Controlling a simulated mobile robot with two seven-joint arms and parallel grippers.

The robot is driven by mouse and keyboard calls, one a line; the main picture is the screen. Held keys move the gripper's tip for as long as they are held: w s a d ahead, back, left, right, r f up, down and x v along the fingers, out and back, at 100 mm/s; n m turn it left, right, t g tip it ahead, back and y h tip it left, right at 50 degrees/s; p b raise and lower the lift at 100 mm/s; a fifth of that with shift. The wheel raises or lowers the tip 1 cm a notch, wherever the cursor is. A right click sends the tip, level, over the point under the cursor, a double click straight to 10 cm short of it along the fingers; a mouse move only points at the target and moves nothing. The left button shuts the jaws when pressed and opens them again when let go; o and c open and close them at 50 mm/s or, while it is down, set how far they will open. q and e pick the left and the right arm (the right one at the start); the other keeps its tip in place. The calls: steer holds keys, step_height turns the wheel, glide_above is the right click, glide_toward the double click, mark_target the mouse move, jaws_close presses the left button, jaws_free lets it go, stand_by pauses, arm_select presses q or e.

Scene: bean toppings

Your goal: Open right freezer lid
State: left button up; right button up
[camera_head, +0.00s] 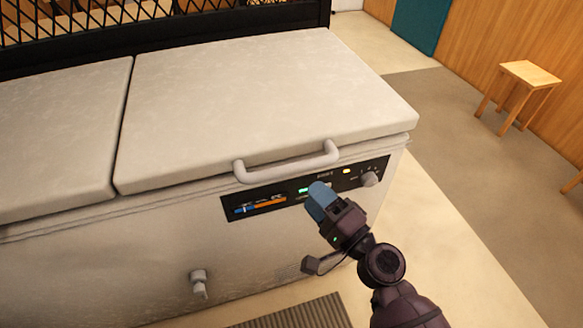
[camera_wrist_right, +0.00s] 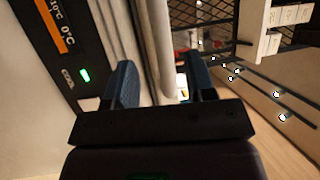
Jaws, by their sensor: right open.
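The right freezer lid (camera_head: 260,100) is a pale, flat panel lying closed on the white chest freezer. Its pale bar handle (camera_head: 287,163) sticks out from the front edge. My right gripper (camera_head: 318,199) is in front of the freezer's control panel, just below the right part of the handle in the picture. In the right wrist view my right gripper (camera_wrist_right: 163,88) has its two blue fingers apart. The handle (camera_wrist_right: 158,45) runs lengthwise in the gap between them in that view; I see no grip on it. My left gripper is not in view.
The left lid (camera_head: 62,135) lies beside the right one. The dark control panel (camera_head: 243,208) has a knob. A tap (camera_head: 198,282) sticks out lower down. A black mesh rack (camera_head: 150,25) stands behind. A wooden stool (camera_head: 528,75) is at the right; floor between is clear.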

mark_target(289, 170)
steer(key=p+x, duration=0.1)
steer(key=x, duration=0.7)
steer(key=shift+w+a+r, duration=0.1)
steer(key=shift+w+a, duration=0.05)
steer(key=shift+w, duration=0.15)
jaws_close()
